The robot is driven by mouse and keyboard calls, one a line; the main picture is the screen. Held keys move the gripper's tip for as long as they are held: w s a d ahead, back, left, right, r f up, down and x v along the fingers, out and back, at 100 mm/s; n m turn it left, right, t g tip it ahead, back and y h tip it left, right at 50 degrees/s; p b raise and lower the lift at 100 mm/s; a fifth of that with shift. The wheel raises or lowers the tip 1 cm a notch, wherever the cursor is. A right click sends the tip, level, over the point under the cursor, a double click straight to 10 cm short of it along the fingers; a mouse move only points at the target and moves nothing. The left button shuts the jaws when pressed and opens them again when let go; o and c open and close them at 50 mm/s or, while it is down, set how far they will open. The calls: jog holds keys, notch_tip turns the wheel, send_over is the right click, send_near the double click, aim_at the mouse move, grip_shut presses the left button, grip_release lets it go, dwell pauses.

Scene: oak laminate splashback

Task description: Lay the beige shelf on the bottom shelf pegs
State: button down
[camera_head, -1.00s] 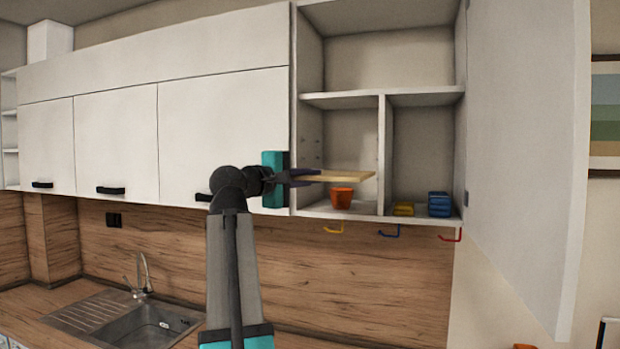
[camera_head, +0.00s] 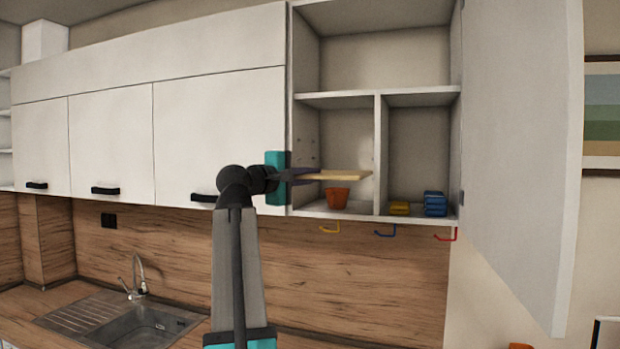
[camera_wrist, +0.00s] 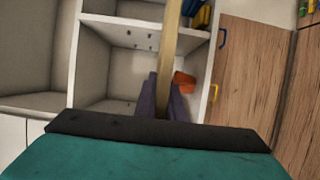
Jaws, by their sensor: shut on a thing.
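The beige shelf (camera_head: 345,175) is a thin board, held roughly level at the open left lower compartment of the wall cabinet (camera_head: 377,140). My gripper (camera_head: 304,174) is shut on the shelf's left end. The wrist view shows the shelf (camera_wrist: 172,60) edge-on between the purple-grey fingers (camera_wrist: 160,98). Small shelf pegs or holes (camera_head: 306,150) dot the compartment's left wall, and several dark dots (camera_wrist: 140,40) show in the wrist view. I cannot tell whether the shelf touches any peg; its far edge is hard to place.
An orange cup (camera_head: 337,197) stands on the compartment floor just below the shelf. Yellow (camera_head: 399,208) and blue (camera_head: 435,204) stacked items sit in the right compartment. The open cabinet door (camera_head: 520,150) stands at the right. Coloured hooks (camera_head: 385,231) hang underneath.

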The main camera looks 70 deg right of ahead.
jog(key=shift+w+d+f+b, duration=0.15)
jog(key=shift+d+b, duration=0.4)
jog(key=shift+d, duration=3.1)
jog(key=shift+w+d+r+b, duration=0.1)
jog(key=shift+w+d+b, duration=0.3)
jog(key=shift+d, duration=3.3)
jog(key=shift+w+d+f+b, duration=0.1)
jog(key=shift+d+b, duration=0.55)
jog(key=shift+d, duration=3)
jog(key=shift+d+p, duration=1.15)
jog(key=shift+d, duration=0.05)
jog(key=shift+a, duration=0.2)
